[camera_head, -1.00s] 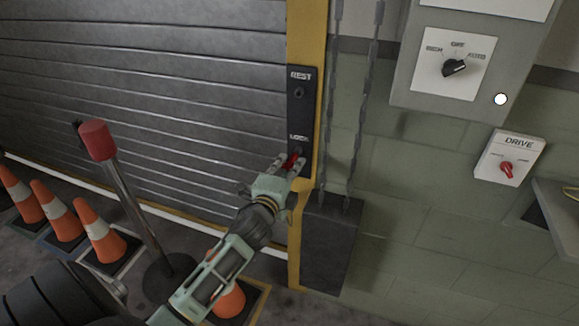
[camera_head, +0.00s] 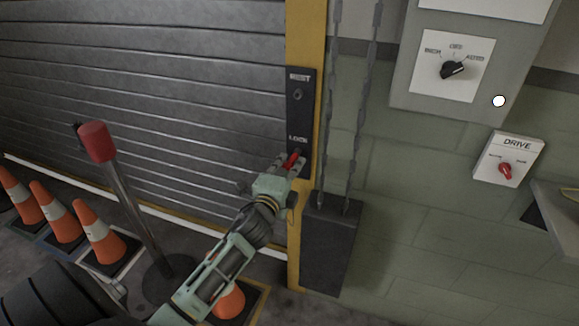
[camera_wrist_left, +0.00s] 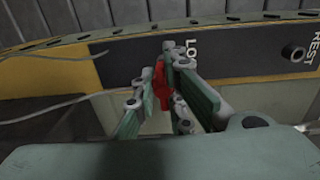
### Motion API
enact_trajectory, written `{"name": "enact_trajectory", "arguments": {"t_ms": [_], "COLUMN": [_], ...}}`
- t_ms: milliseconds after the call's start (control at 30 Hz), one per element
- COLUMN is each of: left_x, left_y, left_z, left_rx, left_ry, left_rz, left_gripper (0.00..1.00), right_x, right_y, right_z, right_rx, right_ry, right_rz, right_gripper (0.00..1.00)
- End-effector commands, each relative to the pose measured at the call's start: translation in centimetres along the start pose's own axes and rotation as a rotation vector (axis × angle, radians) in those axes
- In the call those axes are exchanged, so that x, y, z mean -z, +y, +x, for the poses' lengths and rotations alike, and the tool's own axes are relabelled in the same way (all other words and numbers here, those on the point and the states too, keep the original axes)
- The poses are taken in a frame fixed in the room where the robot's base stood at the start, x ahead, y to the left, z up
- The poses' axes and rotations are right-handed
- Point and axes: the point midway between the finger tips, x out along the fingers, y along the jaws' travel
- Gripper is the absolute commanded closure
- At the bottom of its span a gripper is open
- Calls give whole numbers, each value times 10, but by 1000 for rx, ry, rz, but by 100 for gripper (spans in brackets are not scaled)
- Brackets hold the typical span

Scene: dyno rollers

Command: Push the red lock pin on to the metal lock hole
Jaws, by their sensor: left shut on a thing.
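The red lock pin (camera_head: 291,160) is between the fingers of my left gripper (camera_head: 289,165), which is shut on it. The pin also shows in the left wrist view (camera_wrist_left: 162,84), held between the fingers, with its far end at the black plate. The black lock plate (camera_head: 300,112) is on the yellow door post. It carries the word LOCK just above the pin and the word REST higher up, with a round hole (camera_head: 297,94) below REST. The lock hole is hidden behind the pin and fingers, so I cannot tell how deep the pin sits. My right gripper is not in view.
A grey roller door (camera_head: 190,80) is left of the yellow post (camera_head: 312,60). Chains (camera_head: 330,100) hang right of it above a dark box (camera_head: 328,245). A red-topped post (camera_head: 97,142) and orange cones (camera_head: 58,212) stand at left. Wall switch boxes (camera_head: 508,158) are at right.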

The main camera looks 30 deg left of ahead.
Motion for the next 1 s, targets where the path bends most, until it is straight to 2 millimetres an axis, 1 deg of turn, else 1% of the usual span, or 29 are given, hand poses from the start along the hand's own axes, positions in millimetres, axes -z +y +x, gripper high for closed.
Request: {"name": "enact_trajectory", "arguments": {"t_ms": [367,400,633,900,1000], "left_x": [0,0,0,0,0], "left_y": [-1,-1,0,0,1], "left_z": [7,7,7,6,3], "left_rx": [1,1,0,-1,-1], "left_ry": [0,0,0,0,0], "left_rz": [0,0,0,0,0], "left_gripper": [100,89,69,68,68], "right_x": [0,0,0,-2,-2], "right_y": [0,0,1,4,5], "right_z": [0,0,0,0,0], "right_rx": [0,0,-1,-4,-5], "right_ry": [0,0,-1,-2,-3], "right_rz": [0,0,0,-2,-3], "right_gripper": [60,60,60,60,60]}}
